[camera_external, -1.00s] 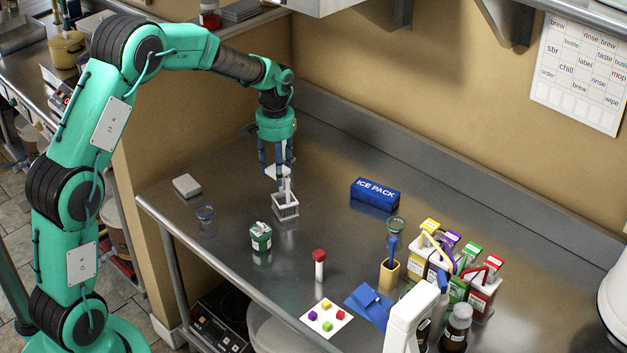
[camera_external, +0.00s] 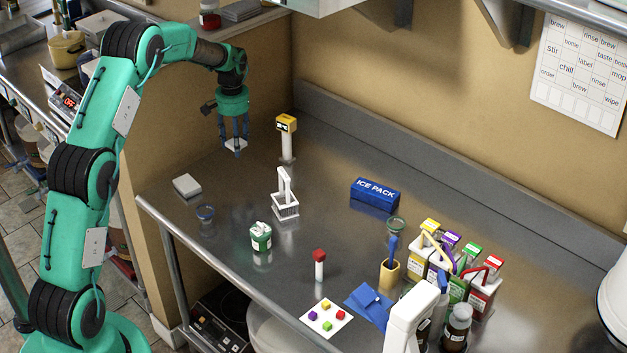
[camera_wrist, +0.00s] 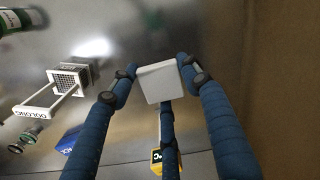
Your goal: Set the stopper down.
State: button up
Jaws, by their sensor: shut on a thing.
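My gripper (camera_external: 236,146) hangs above the left rear part of the steel counter, fingers pointing down. Its blue fingers are shut on a small pale block, which I take to be the stopper (camera_external: 236,143). In the wrist view the stopper (camera_wrist: 160,83) shows as a whitish, square-faced block between the fingertips. Bare counter lies beneath it, and the stopper appears held clear of the surface. I cannot make out its underside.
A yellow-headed white post (camera_external: 287,138) stands close right of my gripper. A white slotted basket with upright handle (camera_external: 285,208) is nearer the front. A grey block (camera_external: 187,185), small glass cup (camera_external: 205,213) and blue ice pack (camera_external: 375,192) lie around. Counter (camera_external: 232,178) between is clear.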

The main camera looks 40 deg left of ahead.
jog(key=shift+f, duration=0.8)
jog(key=shift+f, duration=0.1)
send_over(239, 180)
jog(key=shift+f+b, duration=0.35)
jog(key=shift+f, duration=2.65)
jog(key=shift+f, duration=0.1)
jog(key=shift+f, duration=1.8)
jog(key=shift+f, duration=0.15)
jog(key=o, duration=1.1)
jog(key=shift+o, duration=0.2)
